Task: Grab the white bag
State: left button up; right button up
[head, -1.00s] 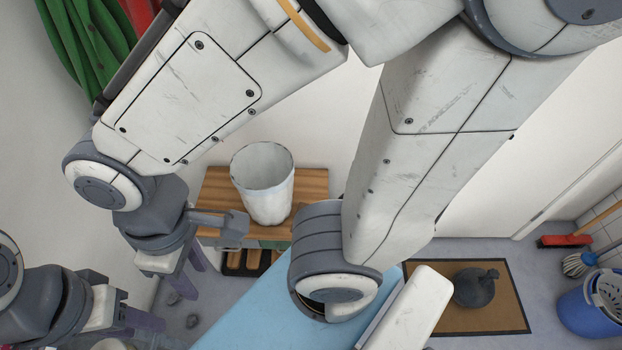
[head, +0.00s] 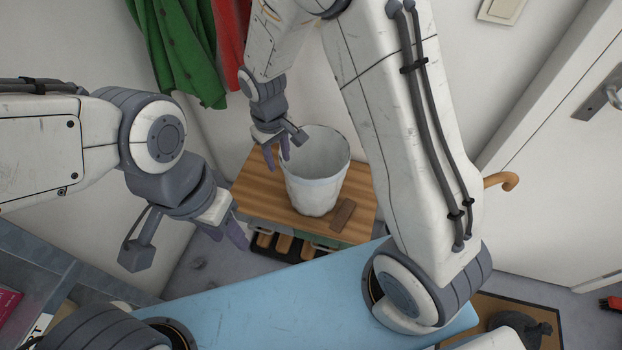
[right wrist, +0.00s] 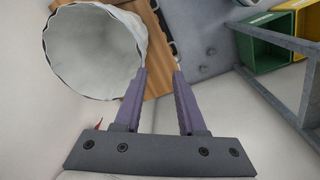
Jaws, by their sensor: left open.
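The white bag (head: 316,180) stands upright and open-topped on a wooden bench (head: 262,192). In the right wrist view the bag (right wrist: 92,50) is at the upper left, its mouth facing the camera. My right gripper (head: 270,155) is at the left side of the bag's rim in the head view. In the right wrist view its two fingers (right wrist: 160,70) are apart with nothing between them; the left finger overlaps the bag's rim, and I cannot tell whether it touches. My left gripper (head: 222,235) is open and empty, in front of the bench and left of the bag.
A brown block (head: 343,215) lies on the bench right of the bag. Footwear (head: 283,243) sits on the shelf below. Green (head: 180,50) and red (head: 229,40) garments hang behind. A grey shelf unit (head: 75,270) stands at left, and a door (head: 560,160) at right.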

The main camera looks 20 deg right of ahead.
aim_at(291, 174)
jog(key=w+d+f, duration=0.1)
jog(key=f, duration=0.1)
jog(key=w+d+f, duration=0.1)
jog(key=f, duration=0.2)
jog(key=w+d+f+b, duration=0.1)
jog(key=f, duration=0.2)
jog(key=shift+w+f, duration=0.15)
jog(key=shift+w, duration=0.25)
jog(key=f, duration=0.4)
jog(key=shift+w+d+f, duration=0.15)
jog(key=shift+d+f, duration=0.1)
jog(key=shift+f, duration=0.15)
jog(key=shift+d+f, duration=0.1)
jog(key=shift+f, duration=3)
grip_shut()
